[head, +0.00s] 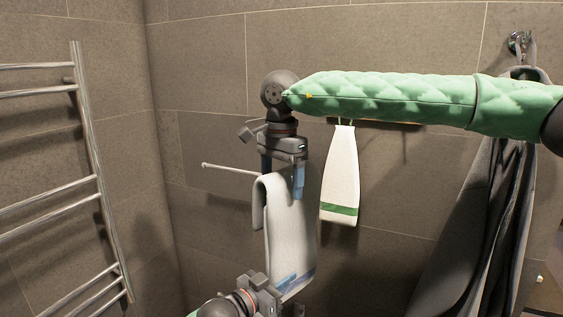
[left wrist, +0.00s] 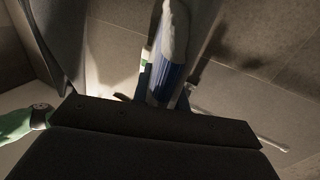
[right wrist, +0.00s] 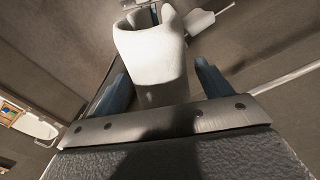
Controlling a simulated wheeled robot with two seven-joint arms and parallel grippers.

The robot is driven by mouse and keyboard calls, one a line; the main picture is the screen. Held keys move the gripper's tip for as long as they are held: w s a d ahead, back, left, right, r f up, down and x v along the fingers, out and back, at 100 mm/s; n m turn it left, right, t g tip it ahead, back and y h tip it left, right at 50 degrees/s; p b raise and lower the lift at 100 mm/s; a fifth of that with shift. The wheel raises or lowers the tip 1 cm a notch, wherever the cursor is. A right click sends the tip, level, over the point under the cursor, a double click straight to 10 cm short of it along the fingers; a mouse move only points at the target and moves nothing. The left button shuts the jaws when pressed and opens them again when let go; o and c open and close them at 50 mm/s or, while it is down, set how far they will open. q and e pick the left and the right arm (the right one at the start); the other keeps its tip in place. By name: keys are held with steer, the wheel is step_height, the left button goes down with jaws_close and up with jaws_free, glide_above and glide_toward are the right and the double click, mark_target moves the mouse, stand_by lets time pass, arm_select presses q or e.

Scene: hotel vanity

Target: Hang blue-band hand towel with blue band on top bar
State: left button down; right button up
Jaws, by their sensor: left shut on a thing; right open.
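The white hand towel (head: 290,225) hangs draped in a fold at the end of a thin metal bar (head: 230,168), with its blue band (head: 288,281) at the lower end. My left gripper (head: 282,290) is shut on the towel's lower end by the band, which also shows in the left wrist view (left wrist: 168,84). My right gripper (head: 282,178) points down at the towel's top. Its blue fingers stand apart on either side of the towel in the right wrist view (right wrist: 156,62). The right part of the bar is hidden behind the towel.
A white towel with a green band (head: 340,180) hangs just right, partly behind my right arm. A grey robe (head: 480,200) hangs from a wall hook (head: 519,42) at right. A chrome towel rack (head: 90,130) stands at left. The wall between the rack and bar is clear.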

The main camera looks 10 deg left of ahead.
glide_above(289, 223)
steer(key=w+a, duration=0.2)
steer(key=shift+w+f, duration=0.1)
steer(key=shift+f, duration=1.95)
steer(key=c, duration=1.1)
arm_select(q)
steer(key=c, duration=1.3)
jaws_free()
arm_select(e)
steer(key=shift+c, duration=0.2)
